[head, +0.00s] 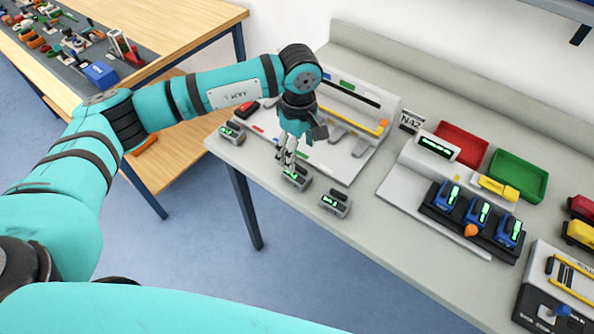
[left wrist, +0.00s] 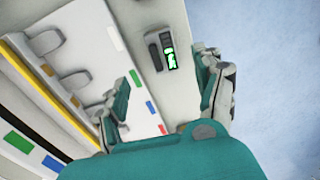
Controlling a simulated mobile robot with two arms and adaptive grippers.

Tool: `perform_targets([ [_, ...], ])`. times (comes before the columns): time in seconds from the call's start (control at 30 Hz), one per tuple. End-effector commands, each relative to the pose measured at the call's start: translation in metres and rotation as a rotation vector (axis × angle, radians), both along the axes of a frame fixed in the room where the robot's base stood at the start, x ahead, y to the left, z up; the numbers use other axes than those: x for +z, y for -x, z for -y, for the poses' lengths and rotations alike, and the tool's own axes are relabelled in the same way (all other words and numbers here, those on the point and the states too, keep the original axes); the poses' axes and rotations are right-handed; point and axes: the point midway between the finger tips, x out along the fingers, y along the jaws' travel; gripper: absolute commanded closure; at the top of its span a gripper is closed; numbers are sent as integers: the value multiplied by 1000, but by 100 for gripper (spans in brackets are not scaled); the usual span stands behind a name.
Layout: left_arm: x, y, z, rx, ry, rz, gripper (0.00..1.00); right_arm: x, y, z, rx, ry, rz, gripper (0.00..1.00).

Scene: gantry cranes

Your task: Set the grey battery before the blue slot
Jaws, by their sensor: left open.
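A small grey battery (head: 296,180) with a green display lies near the front edge of the bench. My left gripper (head: 286,157) hangs just above and behind it, pointing down, open. In the left wrist view a grey battery (left wrist: 161,50) lies ahead of my spread fingers (left wrist: 165,92), with nothing between them; whether they touch anything is unclear. Two more grey batteries (head: 232,133) (head: 336,203) lie on the bench, left and right. The white slot board (head: 342,160) carries colour marks; its blue mark (left wrist: 151,107) lies between green and red in the left wrist view.
A red battery (head: 246,108) lies at the board's left. To the right stand a rack of blue batteries (head: 470,226), a red tray (head: 461,144) and a green tray (head: 518,176). Bare bench lies in front of the rack. A wooden table (head: 170,40) stands behind left.

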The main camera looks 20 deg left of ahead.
Motion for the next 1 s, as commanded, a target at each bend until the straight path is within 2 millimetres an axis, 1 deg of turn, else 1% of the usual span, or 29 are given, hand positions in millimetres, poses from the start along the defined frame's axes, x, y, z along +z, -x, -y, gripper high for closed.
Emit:
perform_targets([
  [0.03, -7, 1, 0, 0, 0, -4, 31, 7, 0, 0, 0, 0, 0, 60],
  [0.1, -19, 1, 0, 1, 1, -3, 31, 9, 0, 0, 0, 0, 0, 60],
  [0.2, -29, 1, 1, 1, 1, -2, 31, 11, 0, 0, 0, 0, 0, 60],
  [0.37, -38, 2, 0, 0, 1, -2, 31, 17, 0, 0, 0, 0, 0, 60],
  [0.53, -60, 6, -3, 1, 1, -5, 31, 36, 0, 0, 0, 0, 0, 60],
  [0.6, -72, 6, -2, 0, 3, -4, 31, 37, 0, 0, 0, 0, 0, 60],
  [0.7, -82, 5, -2, 0, 3, -1, 31, 39, 0, 0, 0, 0, 0, 60],
  [0.8, -86, 5, -2, 0, 3, 0, 31, 39, 0, 0, 0, 0, 0, 60],
  [0.97, -86, 5, -2, 0, 3, 0, 31, 38, 0, 0, 0, 0, 0, 60],
  [1.0, -86, 5, -2, -1, 3, 0, 35, 38, 0, 0, 0, 0, 0, 60],
])
